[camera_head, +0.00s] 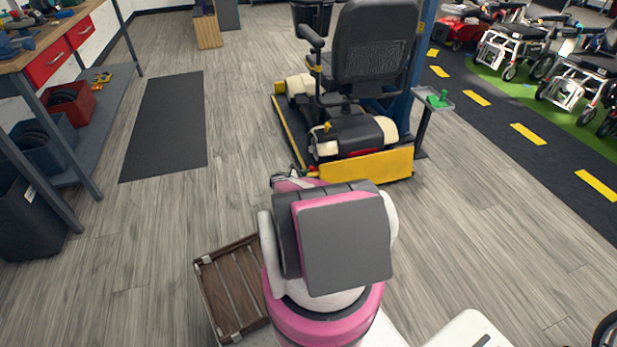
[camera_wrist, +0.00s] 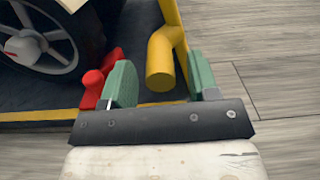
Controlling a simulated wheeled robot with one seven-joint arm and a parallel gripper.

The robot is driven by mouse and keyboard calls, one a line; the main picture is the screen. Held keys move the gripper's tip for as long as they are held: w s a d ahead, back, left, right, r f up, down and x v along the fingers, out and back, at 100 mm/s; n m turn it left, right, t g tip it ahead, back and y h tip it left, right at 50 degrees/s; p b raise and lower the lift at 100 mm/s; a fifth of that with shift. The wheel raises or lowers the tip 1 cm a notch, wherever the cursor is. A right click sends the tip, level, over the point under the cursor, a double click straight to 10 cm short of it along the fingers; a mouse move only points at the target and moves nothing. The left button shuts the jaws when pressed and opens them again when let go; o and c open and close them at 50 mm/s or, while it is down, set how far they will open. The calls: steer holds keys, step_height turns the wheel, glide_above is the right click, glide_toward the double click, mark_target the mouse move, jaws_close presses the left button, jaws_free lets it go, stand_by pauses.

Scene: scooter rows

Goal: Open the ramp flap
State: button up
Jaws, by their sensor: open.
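The ramp flap (camera_head: 372,166) is a yellow panel standing upright along the near edge of the scooter platform in the head view. A small red part (camera_head: 312,171) shows by its left end. In the wrist view my gripper (camera_wrist: 161,80) is open, with green finger pads on both sides of a thick yellow bar (camera_wrist: 160,62). Gaps show between the bar and both pads. A red knobbed part (camera_wrist: 94,86) lies just outside the left finger. In the head view my arm hides most of the gripper.
A black scooter (camera_head: 370,60) stands on the platform; its wheel (camera_wrist: 35,45) shows in the wrist view. A wooden crate (camera_head: 232,287) is left of my arm. A green-topped stand (camera_head: 437,100) is right of the platform. Floor around the dark mat (camera_head: 165,125) is clear.

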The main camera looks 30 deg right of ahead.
steer(key=shift+s+d, duration=0.1)
steer(key=shift+d, duration=0.2)
jaws_close()
steer(key=shift+s, duration=0.1)
